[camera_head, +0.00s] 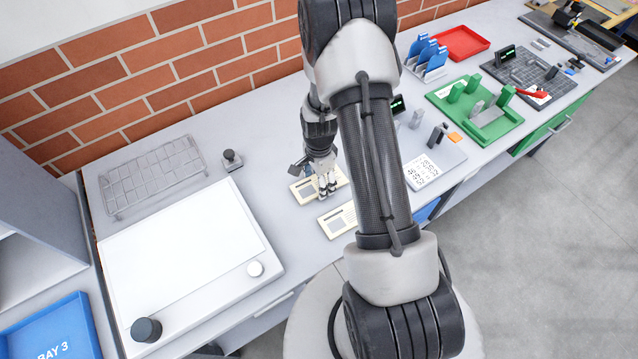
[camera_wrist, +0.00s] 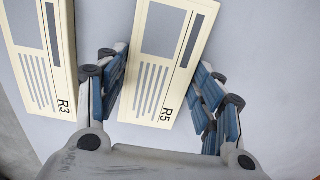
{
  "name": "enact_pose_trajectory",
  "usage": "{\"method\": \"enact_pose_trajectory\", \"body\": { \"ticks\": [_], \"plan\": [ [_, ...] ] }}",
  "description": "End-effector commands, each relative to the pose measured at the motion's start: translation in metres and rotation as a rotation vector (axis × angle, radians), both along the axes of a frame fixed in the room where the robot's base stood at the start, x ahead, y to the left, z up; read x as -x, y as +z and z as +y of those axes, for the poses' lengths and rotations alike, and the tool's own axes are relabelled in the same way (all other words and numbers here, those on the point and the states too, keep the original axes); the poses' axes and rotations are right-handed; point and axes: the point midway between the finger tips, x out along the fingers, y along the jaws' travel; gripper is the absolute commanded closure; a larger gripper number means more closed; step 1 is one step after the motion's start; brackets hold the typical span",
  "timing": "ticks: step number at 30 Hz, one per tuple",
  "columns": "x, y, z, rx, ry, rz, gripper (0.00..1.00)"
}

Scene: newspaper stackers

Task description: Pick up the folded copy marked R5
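The folded copy marked R5 (camera_wrist: 165,62) is a cream slab with a grey picture block, grey text lines and a dark bar. It lies between the two blue-padded fingers of my gripper (camera_wrist: 163,78) in the wrist view. The fingers are spread, one by each long edge; I cannot tell whether they touch it. In the head view my gripper (camera_head: 326,191) is low over the farther cream copy (camera_head: 304,191), hiding part of it. A similar copy marked R3 (camera_wrist: 40,50) lies to the left in the wrist view.
The nearer cream copy (camera_head: 332,224) is partly behind my arm in the head view. A white panel with knobs (camera_head: 180,260) and a wire rack (camera_head: 150,175) stand left. A green fixture (camera_head: 480,112), red tray (camera_head: 462,43) and blue holders (camera_head: 427,55) stand right.

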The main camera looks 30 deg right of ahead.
Motion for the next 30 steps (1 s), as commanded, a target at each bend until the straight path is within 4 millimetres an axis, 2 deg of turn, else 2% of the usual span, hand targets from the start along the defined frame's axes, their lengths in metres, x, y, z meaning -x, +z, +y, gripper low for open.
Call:
{"method": "enact_pose_trajectory", "body": {
  "ticks": [12, 20, 26, 30],
  "plan": [
    [0.000, 0.000, 0.000, 0.000, 0.000, 0.000, 0.69],
    [0.000, 0.002, 0.000, 0.000, 0.000, -0.001, 0.69],
    [-0.001, 0.018, 0.000, 0.001, 0.000, -0.003, 0.69],
    [-0.002, 0.045, -0.001, 0.002, 0.000, -0.006, 0.69]
  ]
}}
